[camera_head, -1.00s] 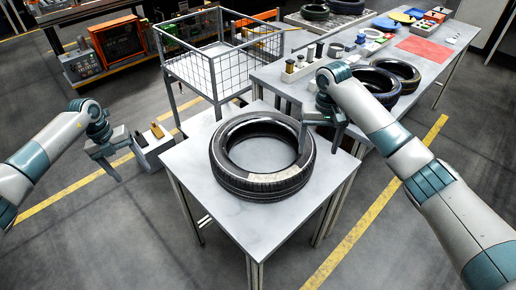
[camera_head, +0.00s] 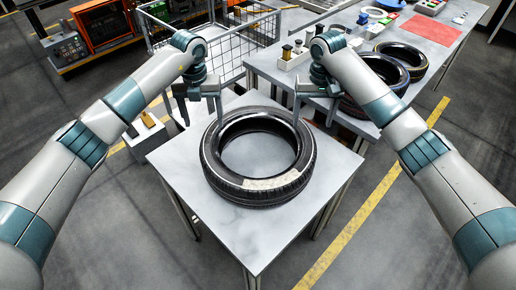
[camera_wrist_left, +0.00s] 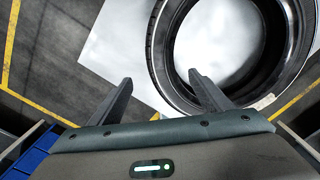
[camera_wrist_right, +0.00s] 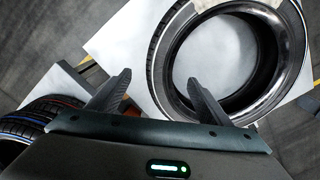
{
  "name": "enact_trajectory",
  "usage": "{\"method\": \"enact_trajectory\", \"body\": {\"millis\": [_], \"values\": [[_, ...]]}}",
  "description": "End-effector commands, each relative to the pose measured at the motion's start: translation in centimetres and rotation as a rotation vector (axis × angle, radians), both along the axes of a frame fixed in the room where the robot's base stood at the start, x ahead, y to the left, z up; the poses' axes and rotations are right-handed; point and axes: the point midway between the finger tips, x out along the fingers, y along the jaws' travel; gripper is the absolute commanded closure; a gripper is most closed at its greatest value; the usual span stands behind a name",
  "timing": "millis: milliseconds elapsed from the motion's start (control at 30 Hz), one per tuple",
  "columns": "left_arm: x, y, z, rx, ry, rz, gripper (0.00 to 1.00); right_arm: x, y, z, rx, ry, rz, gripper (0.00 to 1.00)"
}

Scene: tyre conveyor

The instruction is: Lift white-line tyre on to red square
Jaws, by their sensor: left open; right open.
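The white-line tyre (camera_head: 235,184) lies flat on a small grey table (camera_head: 235,235); a thin white line on its sidewall shows in the left wrist view (camera_wrist_left: 160,62) and right wrist view (camera_wrist_right: 157,58). My left gripper (camera_head: 202,108) is open at the tyre's far left, its fingers either side of the near tyre wall in the left wrist view. My right gripper (camera_head: 314,108) is open at the far right, its fingers similarly astride the wall in the right wrist view. Neither grips it. The red square (camera_head: 432,27) lies on the long table at the back right.
Other tyres (camera_head: 404,58) lie on the long table (camera_head: 275,66) behind my right gripper; blue and red lines show on them (camera_wrist_right: 40,112). A wire cage (camera_head: 228,52) stands behind the small table. A small box with bottles (camera_head: 150,135) is left of it.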

Motion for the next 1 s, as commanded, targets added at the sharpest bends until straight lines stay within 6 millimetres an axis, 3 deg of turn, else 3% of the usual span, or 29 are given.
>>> {"method": "enact_trajectory", "body": {"millis": [467, 1000], "values": [[-0.1, 0.1, -1.4, -0.001, 0.004, 0.001, 0.28, 0.0, 0.0, -1.3, 0.000, 0.002, -0.001, 0.28], [-0.1, 0.0, -9.3, -0.002, 0.004, 0.002, 0.28, -0.1, 0.0, -9.3, -0.001, 0.003, -0.001, 0.28]]}}
